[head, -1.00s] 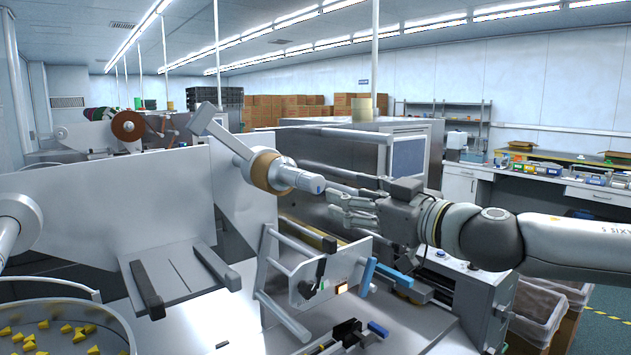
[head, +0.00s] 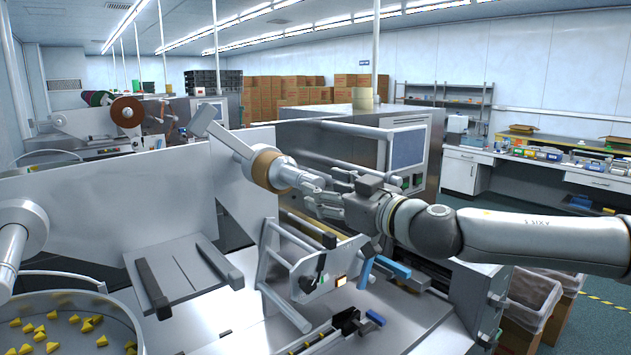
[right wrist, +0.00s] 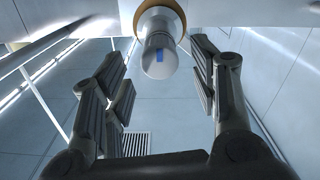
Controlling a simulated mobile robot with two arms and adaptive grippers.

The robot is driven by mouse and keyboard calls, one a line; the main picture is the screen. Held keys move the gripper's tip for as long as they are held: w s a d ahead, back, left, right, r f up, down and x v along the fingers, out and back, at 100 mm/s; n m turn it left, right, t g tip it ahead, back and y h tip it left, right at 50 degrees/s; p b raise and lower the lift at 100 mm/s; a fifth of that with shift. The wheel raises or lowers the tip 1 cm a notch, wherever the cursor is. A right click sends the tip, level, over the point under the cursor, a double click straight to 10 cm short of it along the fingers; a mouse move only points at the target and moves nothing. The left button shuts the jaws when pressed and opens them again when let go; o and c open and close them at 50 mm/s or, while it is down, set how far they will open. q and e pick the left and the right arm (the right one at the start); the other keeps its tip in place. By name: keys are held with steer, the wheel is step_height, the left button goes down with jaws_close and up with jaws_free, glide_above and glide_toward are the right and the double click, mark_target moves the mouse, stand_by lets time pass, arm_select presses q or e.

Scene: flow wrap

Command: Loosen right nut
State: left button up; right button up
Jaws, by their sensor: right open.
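The nut (head: 284,174) is a grey rounded cylinder on the end of the shaft, in front of the tan roll (head: 262,166). In the right wrist view the nut (right wrist: 160,55), with a blue mark on it, hangs at the top centre between the fingers. My right gripper (head: 318,188) is open at the nut's free end, with its fingers spread to either side. In the right wrist view both sides of the gripper (right wrist: 158,66) show gaps to the nut. My left gripper is not in view.
A metal plate (head: 130,195) stands left of the roll. A round bowl (head: 125,318) of yellow pieces (head: 85,325) is at lower left. A machine with a screen (head: 408,148) stands behind.

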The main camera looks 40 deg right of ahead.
steer(key=shift+w+p, duration=0.35)
steer(key=shift+w, duration=0.85)
steer(key=shift+w+a, duration=0.15)
steer(key=shift+w, duration=0.6)
steer(key=shift+c, duration=0.4)
steer(key=c, duration=0.9)
